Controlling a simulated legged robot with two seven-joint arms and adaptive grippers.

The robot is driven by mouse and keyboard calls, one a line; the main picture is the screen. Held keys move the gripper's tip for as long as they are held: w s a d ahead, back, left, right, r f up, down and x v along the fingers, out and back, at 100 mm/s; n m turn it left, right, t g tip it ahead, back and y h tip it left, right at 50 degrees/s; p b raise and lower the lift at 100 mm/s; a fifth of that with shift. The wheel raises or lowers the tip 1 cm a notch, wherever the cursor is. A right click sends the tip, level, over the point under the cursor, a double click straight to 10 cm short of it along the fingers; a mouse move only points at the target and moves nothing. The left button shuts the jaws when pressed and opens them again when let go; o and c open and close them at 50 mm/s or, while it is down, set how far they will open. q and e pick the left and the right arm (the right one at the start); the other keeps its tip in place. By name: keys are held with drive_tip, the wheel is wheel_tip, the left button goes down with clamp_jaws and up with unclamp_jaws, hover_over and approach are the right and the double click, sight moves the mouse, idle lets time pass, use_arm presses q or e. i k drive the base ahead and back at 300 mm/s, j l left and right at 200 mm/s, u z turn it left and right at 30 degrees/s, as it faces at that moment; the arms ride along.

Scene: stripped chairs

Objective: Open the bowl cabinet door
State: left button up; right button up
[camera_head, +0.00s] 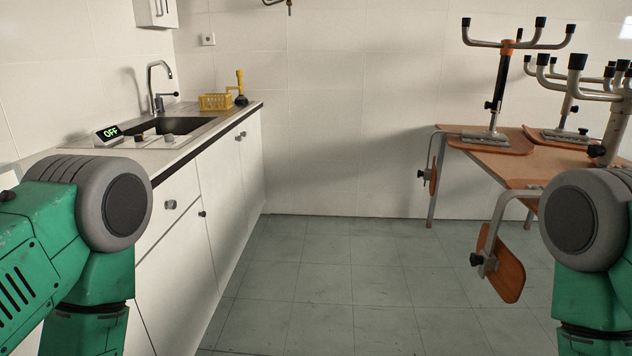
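A white base cabinet (183,262) runs along the left wall under the counter, with a drawer, doors and small dark round knobs. A door knob (202,213) shows on the near door, and a larger drawer knob (171,204) sits above it to the left. Farther doors (228,170) have knobs near their top edge. All fronts in view look shut. I cannot tell which is the bowl cabinet, and no bowl is visible. My green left arm is at the lower left, in front of the near cabinet; my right arm is at the lower right. Neither gripper is in view.
The counter holds a sink (165,127), a tap (157,88), a yellow basket (215,101) and a small "OFF" display (108,132). At right, upturned chair frames (497,85) stand on a wooden table (505,168). The tiled floor (340,275) between is clear.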

sight(219, 166)
drive_tip(key=i, duration=2)
